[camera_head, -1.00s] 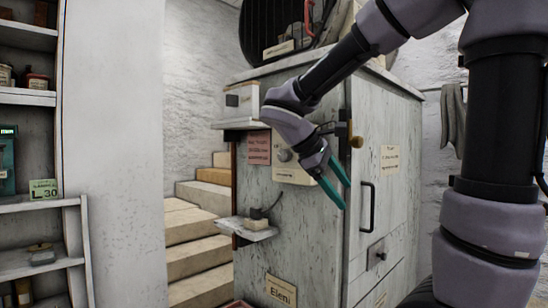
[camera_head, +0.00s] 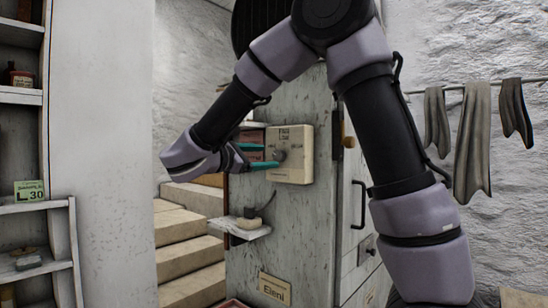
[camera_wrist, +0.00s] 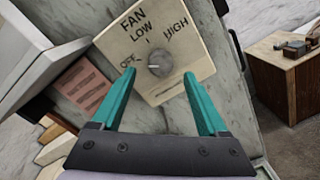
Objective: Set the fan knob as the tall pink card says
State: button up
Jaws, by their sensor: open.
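The cream fan panel (camera_head: 301,143) is on the side of the grey cabinet. In the wrist view the panel (camera_wrist: 185,42) reads FAN, OFF, LOW and HIGH around a round grey knob (camera_wrist: 160,63). In the head view the card (camera_head: 251,137) is partly hidden by my gripper.
A small shelf (camera_head: 238,228) with an object on it juts out below the panel. An "Eleni" label (camera_head: 274,288) is lower on the cabinet. Stone steps (camera_head: 190,238) are to the left. A wooden cabinet (camera_wrist: 287,75) shows at right in the wrist view.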

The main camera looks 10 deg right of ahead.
aim_at(276, 156)
jog(key=shift+x, duration=2.3)
jog(key=shift+c, duration=0.4)
grip_shut()
jog(key=shift+m, duration=0.4)
jog(key=m, duration=1)
jog(key=shift+m+y, duration=0.3)
